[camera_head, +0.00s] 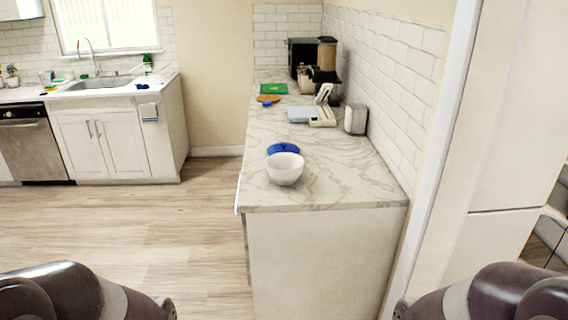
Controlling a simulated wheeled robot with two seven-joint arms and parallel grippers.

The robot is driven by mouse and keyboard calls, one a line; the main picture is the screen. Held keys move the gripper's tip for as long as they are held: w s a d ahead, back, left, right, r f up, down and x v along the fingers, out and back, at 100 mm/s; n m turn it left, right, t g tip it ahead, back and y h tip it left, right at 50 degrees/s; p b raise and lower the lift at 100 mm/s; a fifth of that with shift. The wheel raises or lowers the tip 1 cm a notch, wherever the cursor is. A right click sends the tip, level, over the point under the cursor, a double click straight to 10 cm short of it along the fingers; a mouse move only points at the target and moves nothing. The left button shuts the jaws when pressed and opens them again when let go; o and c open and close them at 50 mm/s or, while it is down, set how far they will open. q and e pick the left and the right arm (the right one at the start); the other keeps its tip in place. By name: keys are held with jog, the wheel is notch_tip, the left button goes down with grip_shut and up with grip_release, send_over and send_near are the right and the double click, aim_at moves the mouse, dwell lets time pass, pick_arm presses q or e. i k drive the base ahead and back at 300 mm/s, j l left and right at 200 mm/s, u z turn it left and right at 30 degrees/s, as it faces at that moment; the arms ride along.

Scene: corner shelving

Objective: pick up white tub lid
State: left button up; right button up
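A white round tub (285,170) stands upright near the front end of the marble counter. A blue round lid-like disc (283,149) lies flat on the counter just behind the tub, its near edge close to or partly hidden by the tub's rim. I see no white lid on the tub. Dark links of my arms show at the bottom left and bottom right corners, far short of the counter top. Neither gripper is in view.
The marble counter (337,189) runs away along a tiled wall. Further back are a white scale-like device (301,114), a toaster (355,119), a green board (273,89) and a black appliance (301,55). Wooden floor (190,235) is open to the left. A white panel stands right.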

aim_at(282, 147)
jog(key=i+j+u, duration=0.55)
jog(key=i+j, duration=0.2)
jog(key=i+j+u, duration=0.25)
jog(key=i, duration=0.2)
jog(key=i+j+u, duration=0.25)
jog(key=i, duration=0.2)
jog(key=i+u, duration=0.3)
jog(key=i, duration=0.15)
jog(key=i+z, duration=0.75)
jog(key=i+j+z, duration=0.15)
jog(key=i+z, duration=0.25)
jog(key=i+j+z, duration=0.35)
jog(key=i+l, duration=0.05)
